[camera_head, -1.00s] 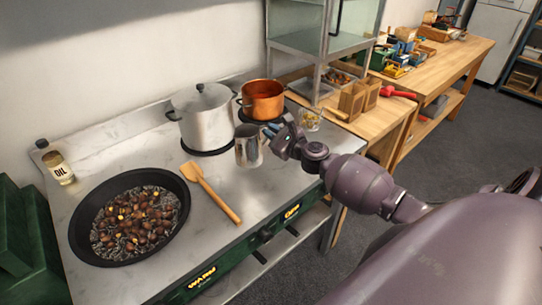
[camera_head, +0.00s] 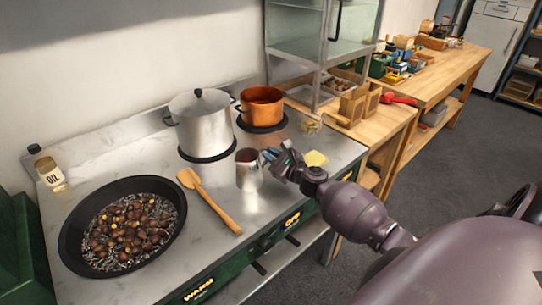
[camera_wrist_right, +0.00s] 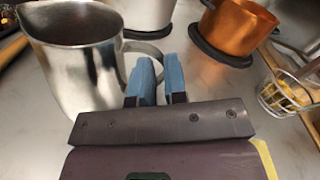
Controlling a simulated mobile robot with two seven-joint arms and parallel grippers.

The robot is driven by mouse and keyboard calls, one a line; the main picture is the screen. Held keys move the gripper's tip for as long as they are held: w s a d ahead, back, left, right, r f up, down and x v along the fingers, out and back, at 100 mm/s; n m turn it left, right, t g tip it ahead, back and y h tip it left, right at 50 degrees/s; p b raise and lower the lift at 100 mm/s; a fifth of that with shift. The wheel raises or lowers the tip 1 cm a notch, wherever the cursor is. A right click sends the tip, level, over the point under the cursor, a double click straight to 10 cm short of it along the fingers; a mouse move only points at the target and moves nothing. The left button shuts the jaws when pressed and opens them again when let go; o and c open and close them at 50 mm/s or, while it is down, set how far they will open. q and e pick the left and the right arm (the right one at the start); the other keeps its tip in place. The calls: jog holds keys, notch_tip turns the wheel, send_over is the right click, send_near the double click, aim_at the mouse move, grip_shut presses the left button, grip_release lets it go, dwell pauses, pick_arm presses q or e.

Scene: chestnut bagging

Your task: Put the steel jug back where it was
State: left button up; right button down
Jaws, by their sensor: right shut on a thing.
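The steel jug (camera_head: 249,174) is upright over the steel worktop, right of the wooden spatula and in front of the pots. I cannot tell whether its base touches the surface. My right gripper (camera_head: 271,157) is at the jug's right side, shut on its handle. In the right wrist view the jug (camera_wrist_right: 82,75) fills the upper left, and the blue fingertips (camera_wrist_right: 156,80) close on the handle (camera_wrist_right: 143,48). The fingers hide part of the handle. My left gripper is not in view.
A lidded steel pot (camera_head: 205,130) and a copper pot (camera_head: 262,108) stand behind the jug. A wooden spatula (camera_head: 210,199) and a pan of chestnuts (camera_head: 75,255) lie left. A yellow square (camera_head: 316,158) and a small wire basket (camera_head: 312,125) are right.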

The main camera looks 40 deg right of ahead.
jog(key=shift+f, duration=0.1)
jog(key=c, duration=1.2)
grip_release()
jog(key=shift+o, duration=0.2)
jog(key=shift+r, duration=0.2)
jog(key=s, duration=0.4)
jog(key=s+d, duration=0.1)
jog(key=s, duration=0.7)
jog(key=shift+d, duration=0.25)
